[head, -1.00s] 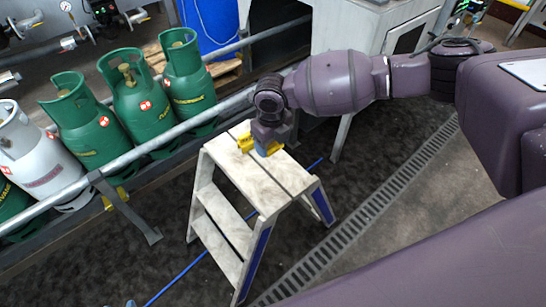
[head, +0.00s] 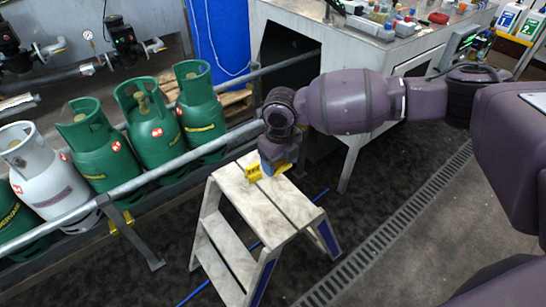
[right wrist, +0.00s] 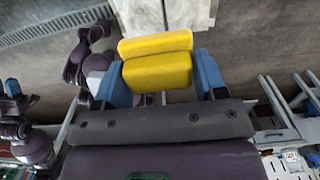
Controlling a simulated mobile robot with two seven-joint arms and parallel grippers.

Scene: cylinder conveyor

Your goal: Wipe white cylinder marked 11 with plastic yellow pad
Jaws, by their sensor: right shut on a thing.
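The plastic yellow pad (right wrist: 157,72) is held between the blue fingers of my right gripper (right wrist: 162,80) in the right wrist view. In the head view, the pad (head: 253,173) and my right gripper (head: 277,166) are over the top of the step stool. I cannot tell whether the pad touches the stool. A white cylinder (head: 50,187) stands upright in the row at the left, well away from the pad. Its marking is too small to read. My left gripper is not in view.
Several green cylinders (head: 150,130) stand beside the white one behind a grey rail (head: 170,170). The step stool (head: 290,207) stands in front of the rail. A metal bench (head: 350,30) with several small items is behind my right arm. A floor drain grate (head: 400,220) runs at the right.

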